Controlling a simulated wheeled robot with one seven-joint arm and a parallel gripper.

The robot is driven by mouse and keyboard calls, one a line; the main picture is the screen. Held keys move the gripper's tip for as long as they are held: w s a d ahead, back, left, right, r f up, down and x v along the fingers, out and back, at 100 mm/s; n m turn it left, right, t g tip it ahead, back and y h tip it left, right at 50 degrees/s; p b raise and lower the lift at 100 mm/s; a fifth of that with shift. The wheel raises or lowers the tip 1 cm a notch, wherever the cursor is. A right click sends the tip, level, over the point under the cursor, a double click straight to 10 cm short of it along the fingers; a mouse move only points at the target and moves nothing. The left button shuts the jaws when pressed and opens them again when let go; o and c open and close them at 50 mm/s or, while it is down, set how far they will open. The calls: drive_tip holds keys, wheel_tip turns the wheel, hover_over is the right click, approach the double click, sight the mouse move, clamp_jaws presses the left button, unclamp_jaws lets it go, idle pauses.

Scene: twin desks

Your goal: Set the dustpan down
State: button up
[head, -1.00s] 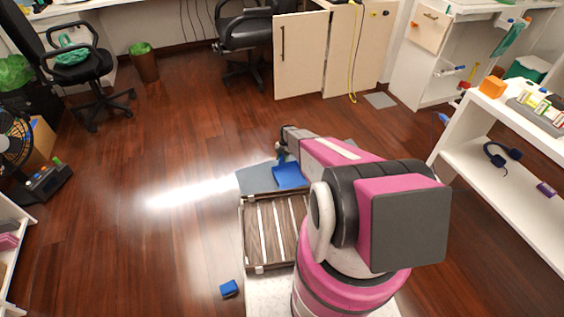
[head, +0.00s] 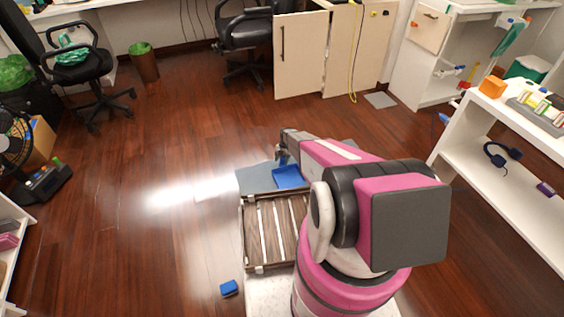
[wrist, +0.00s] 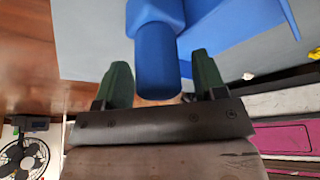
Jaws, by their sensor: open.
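The blue dustpan (head: 289,177) rests on a grey-blue flat surface (head: 252,179) in front of the slatted tray. In the wrist view its blue handle (wrist: 157,65) points toward my gripper (wrist: 160,84). The two dark green fingers stand apart on either side of the handle's end, with a visible gap on each side. My gripper is open and does not grip the handle. In the head view my arm hides part of the dustpan's right side, and the fingers are hard to make out.
The slatted wooden tray (head: 275,231) is on my base. A small blue object (head: 229,288) lies on the floor to its left. A white shelf (head: 504,185) stands at the right, cabinet doors (head: 301,56) at the back.

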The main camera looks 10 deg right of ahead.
drive_tip(key=v, duration=1.1)
drive_tip(key=s+a+r+m+t+h, duration=0.2)
drive_tip(key=s+r+m+t, duration=0.1)
drive_tip(key=s+r+m, duration=2.6)
drive_tip(key=s+r, duration=0.7)
drive_tip(key=r, duration=0.2)
drive_tip(key=shift+s+a+r+t+h, duration=0.15)
drive_tip(key=shift+s+r+t+h, duration=0.15)
drive_tip(key=shift+s+t, duration=0.1)
